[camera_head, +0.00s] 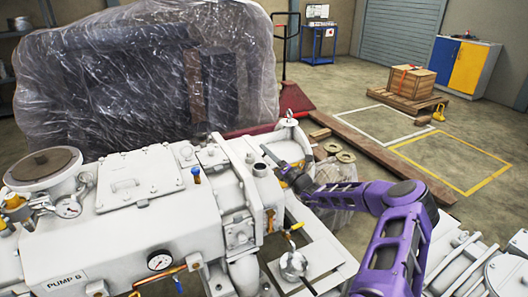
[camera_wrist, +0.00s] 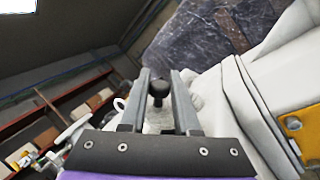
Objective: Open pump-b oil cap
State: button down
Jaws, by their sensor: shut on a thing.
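Pump B (camera_head: 150,230) is a large white machine with a "PUMP B" label at its lower left. My gripper (camera_head: 272,158) reaches in from the right on a purple arm, beside the right end of the pump body. In the wrist view its two grey fingers (camera_wrist: 160,84) stand on either side of a black round knob (camera_wrist: 160,89), which looks like the oil cap. The gripper is shut on this knob. In the head view the knob is hidden behind the gripper and the pump, so its seating cannot be told.
A plastic-wrapped machine (camera_head: 145,75) stands close behind the pump. More white machinery (camera_head: 490,265) lies at the lower right. The floor beyond, near a crate (camera_head: 411,80), is largely free.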

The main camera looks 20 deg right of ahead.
jog(key=m, duration=0.2)
jog(key=d+m+t+h, duration=0.1)
jog(key=shift+d+m+h, duration=0.2)
jog(key=shift+m+h, duration=0.1)
jog(key=shift+m, duration=0.1)
jog(key=shift+d+f+m+t+h+p, duration=0.2)
jog(key=shift+m+h, duration=0.25)
jog(key=shift+m, duration=0.5)
jog(key=shift+d+f+m+t+h, duration=0.15)
jog(key=shift+d+m+h, duration=0.2)
jog(key=shift+m, duration=0.55)
jog(key=shift+d+f+m+t+h+p, duration=0.1)
jog(key=shift+d+m+t+h, duration=0.1)
jog(key=shift+m+h, duration=0.55)
jog(key=shift+y, duration=0.25)
jog(key=c, duration=0.6)
grip_release()
jog(key=shift+c, duration=0.2)
jog(key=v, duration=1.7)
jog(key=shift+s, duration=0.2)
